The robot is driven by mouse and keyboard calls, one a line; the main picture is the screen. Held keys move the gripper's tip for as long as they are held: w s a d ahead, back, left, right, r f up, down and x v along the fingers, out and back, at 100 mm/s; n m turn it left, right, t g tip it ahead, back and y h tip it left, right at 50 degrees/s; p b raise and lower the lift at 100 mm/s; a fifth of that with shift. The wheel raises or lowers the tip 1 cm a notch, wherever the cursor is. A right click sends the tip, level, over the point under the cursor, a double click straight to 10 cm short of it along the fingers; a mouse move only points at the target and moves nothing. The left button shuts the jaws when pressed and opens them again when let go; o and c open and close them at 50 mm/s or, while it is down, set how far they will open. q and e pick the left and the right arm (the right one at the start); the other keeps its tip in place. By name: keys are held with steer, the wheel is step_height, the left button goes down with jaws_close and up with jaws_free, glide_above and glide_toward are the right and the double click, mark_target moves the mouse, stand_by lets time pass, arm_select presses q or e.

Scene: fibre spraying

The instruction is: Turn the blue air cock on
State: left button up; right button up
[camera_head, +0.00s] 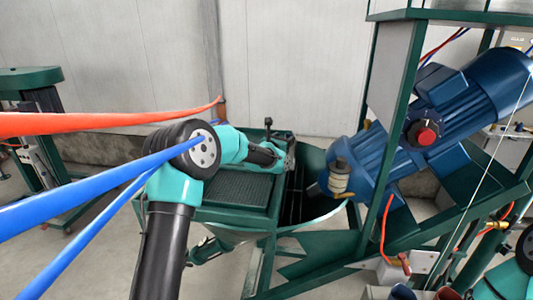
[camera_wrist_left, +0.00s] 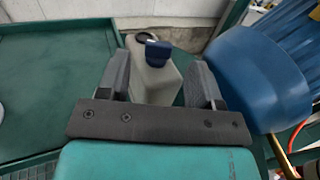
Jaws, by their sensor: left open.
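I cannot clearly make out the cock in the head view. My left gripper (camera_head: 283,152) is over the green machine's edge in the head view. In the left wrist view my left gripper (camera_wrist_left: 159,63) is open, with one finger on each side of the grey block. The cock lies between and slightly beyond the fingertips, and nothing is held. Whether the fingers touch the block is unclear. My right gripper is not in view.
A green hopper table (camera_head: 240,190) is under my left arm. A large blue motor (camera_head: 450,100) with a red knob (camera_head: 427,135) sits to the right on a green frame. Blue and orange hoses (camera_head: 100,122) cross the left foreground. A pale wall stands behind.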

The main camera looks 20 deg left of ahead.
arm_select(q)
steer(key=s+a, duration=0.2)
steer(key=s, duration=1.1)
steer(key=shift+s+a, duration=0.25)
steer(key=shift+a, duration=0.05)
steer(key=shift+w, duration=0.15)
